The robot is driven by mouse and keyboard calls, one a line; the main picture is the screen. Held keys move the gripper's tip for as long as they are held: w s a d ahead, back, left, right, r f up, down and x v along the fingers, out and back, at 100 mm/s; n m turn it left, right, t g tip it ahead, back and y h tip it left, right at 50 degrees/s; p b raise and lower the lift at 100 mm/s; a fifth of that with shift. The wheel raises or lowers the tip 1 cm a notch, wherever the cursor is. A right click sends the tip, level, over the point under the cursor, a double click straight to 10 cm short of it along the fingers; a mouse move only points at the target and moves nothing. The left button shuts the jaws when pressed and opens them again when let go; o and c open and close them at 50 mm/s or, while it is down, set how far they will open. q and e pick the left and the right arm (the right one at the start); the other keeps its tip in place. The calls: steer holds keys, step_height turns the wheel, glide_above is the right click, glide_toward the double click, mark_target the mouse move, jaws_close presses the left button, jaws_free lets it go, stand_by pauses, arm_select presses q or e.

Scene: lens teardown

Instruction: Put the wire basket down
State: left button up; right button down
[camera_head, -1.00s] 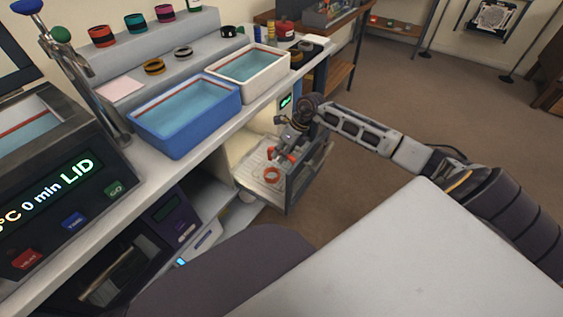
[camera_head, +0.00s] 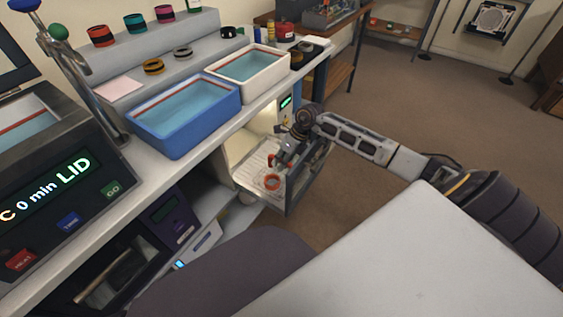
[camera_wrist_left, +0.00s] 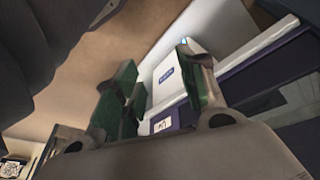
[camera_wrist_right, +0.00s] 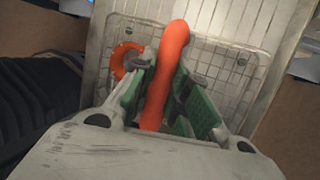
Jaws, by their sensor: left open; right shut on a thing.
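The wire basket (camera_wrist_right: 232,62) shows in the right wrist view as a thin metal mesh with a thick orange handle (camera_wrist_right: 172,55). My right gripper (camera_wrist_right: 166,88) is shut on that handle with its green fingers. The basket is over a pale ribbed rack; I cannot tell whether it touches it. An orange ring (camera_wrist_right: 122,60) shows at the mesh's left side. In the head view my right gripper (camera_head: 275,160) is low at the open chamber under the bench, above an orange ring (camera_head: 272,183). My left gripper (camera_wrist_left: 155,68) is open and empty, seen only in its wrist view.
The bench above carries a blue tub (camera_head: 185,118) and a white tub (camera_head: 247,80) of liquid. The lit chamber (camera_head: 247,145) is open below it. A white-and-purple device (camera_wrist_left: 175,80) is close to my left gripper.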

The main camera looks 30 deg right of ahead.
steer(key=c, duration=1.4)
jaws_free()
arm_select(q)
steer(key=shift+w+r, duration=0.1)
steer(key=shift+w, duration=0.2)
arm_select(e)
steer(key=shift+r, duration=0.1)
steer(key=shift+r, duration=0.1)
steer(key=shift+d+r, duration=0.15)
steer(key=shift+r, duration=0.05)
arm_select(q)
steer(key=shift+g, duration=0.4)
steer(key=shift+w+a+f+p, duration=0.1)
steer(key=shift+a+f+p, duration=0.1)
steer(key=shift+f+p, duration=0.75)
steer(key=shift+a+f+p, duration=0.2)
steer(key=shift+f+p, duration=0.45)
steer(key=shift+f, duration=0.55)
arm_select(e)
steer(key=shift+v, duration=5.6)
arm_select(q)
steer(key=shift+s+f, duration=0.15)
steer(key=shift+s, duration=0.2)
